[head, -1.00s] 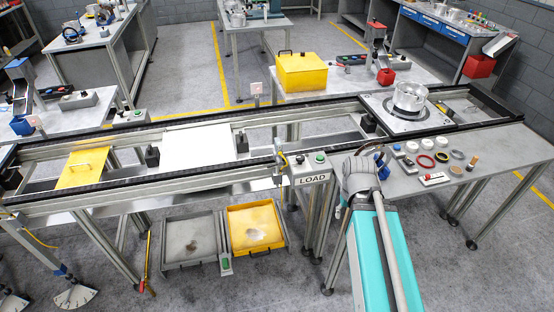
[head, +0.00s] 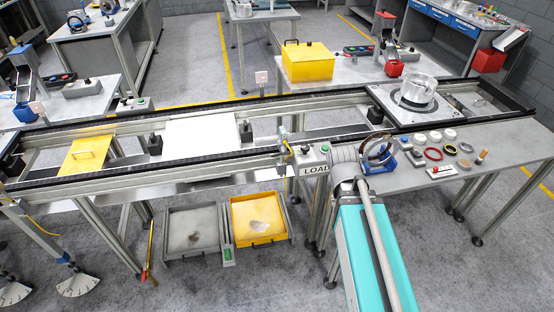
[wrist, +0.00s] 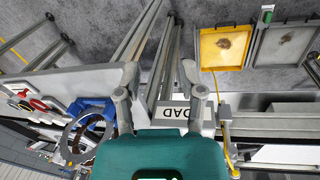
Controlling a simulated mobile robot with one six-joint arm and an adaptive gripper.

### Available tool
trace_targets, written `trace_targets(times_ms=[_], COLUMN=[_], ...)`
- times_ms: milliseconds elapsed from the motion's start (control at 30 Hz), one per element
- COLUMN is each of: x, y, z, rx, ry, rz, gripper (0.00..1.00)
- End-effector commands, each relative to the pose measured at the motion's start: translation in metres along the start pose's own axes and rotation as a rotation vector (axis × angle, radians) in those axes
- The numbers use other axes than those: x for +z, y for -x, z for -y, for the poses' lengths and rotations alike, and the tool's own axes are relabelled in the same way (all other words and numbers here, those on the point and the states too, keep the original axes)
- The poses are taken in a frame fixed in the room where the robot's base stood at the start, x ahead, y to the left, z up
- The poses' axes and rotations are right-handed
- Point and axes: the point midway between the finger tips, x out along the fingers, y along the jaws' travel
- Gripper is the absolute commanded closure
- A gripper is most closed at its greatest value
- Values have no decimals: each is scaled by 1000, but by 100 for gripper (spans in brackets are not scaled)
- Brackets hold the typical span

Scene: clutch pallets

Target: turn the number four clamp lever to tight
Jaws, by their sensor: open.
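My gripper (wrist: 160,85) is open and empty in the wrist view, its two fingers spread in front of the LOAD box. In the head view my arm hides the fingers. A round metal housing (head: 413,92) sits on a light pallet plate (head: 388,97) at the right of the conveyor. Small dark parts show around the housing's foot, but I cannot tell a number four clamp lever or its setting in either view. The housing and its pallet are not seen in the wrist view.
The LOAD box (head: 313,160) is partly covered by my arm and also shows in the wrist view (wrist: 172,113). A blue stand with a dark ring (head: 380,150) is close by on the side bench (head: 500,150). Conveyor rails run behind; yellow and grey trays lie below.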

Motion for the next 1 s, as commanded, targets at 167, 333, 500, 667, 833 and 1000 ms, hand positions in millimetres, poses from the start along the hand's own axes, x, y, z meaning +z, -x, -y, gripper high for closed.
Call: trace_targets(times_ms=[167, 333, 500, 667, 833, 1000], x=[-28, -57, -85, -110, -131, -144], y=[-30, -44, -48, -46, -38, -26], z=[18, 40, 69, 106, 155, 209], rx=[183, 380, 574, 758, 956, 1143], ry=[129, 268, 409, 541, 676, 796], rz=[-61, -136, -219, -305, -401, -497], gripper=[49, 49, 49, 49, 49, 49])
